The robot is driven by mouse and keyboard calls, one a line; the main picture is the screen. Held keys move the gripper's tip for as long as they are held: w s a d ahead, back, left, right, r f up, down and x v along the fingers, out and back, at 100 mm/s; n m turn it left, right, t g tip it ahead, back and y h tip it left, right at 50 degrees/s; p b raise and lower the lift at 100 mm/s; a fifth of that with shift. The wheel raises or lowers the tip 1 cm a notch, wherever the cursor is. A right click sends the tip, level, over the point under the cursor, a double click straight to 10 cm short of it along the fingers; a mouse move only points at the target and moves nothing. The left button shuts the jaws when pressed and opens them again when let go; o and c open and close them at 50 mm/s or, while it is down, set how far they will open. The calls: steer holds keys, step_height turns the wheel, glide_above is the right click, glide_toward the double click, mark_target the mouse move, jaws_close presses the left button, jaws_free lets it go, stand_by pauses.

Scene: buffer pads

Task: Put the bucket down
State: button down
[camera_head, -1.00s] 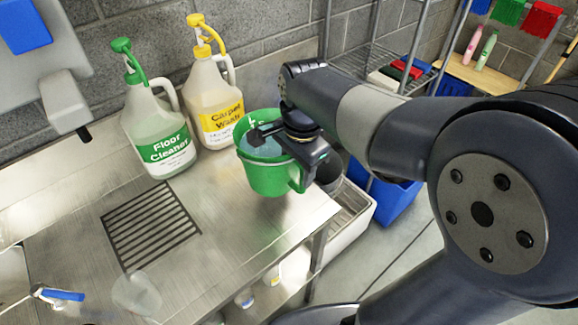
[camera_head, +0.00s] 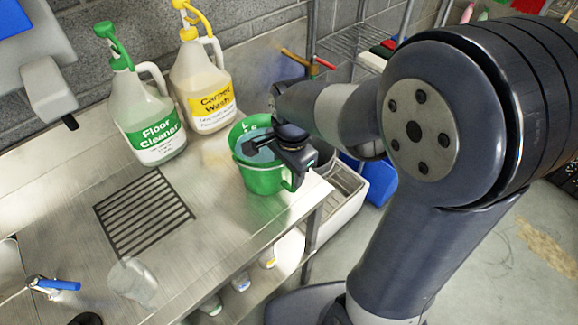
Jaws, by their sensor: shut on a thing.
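The green bucket (camera_head: 262,178) is at the right end of the steel counter (camera_head: 222,226), right of the drain grate. It is upright, and some bluish liquid shows inside it. My gripper (camera_head: 268,145) is at the bucket's rim on the right side, shut on the bucket. The fingertips are partly hidden by the gripper body. I cannot tell whether the bucket's base touches the counter.
A Floor Cleaner jug (camera_head: 148,125) and a Carpet Wash jug (camera_head: 203,90) stand behind the bucket to the left. A drain grate (camera_head: 143,213) and a clear glass (camera_head: 133,282) are to the left. The counter's right edge is close to the bucket.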

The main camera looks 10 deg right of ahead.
steer(key=shift+w, duration=0.1)
steer(key=c, duration=0.7)
jaws_free()
steer(key=shift+f, duration=0.15)
steer(key=r, duration=0.8)
steer(key=s+r, duration=0.1)
steer(key=r, duration=0.3)
steer(key=shift+d+r, duration=0.15)
steer(key=shift+r, duration=0.05)
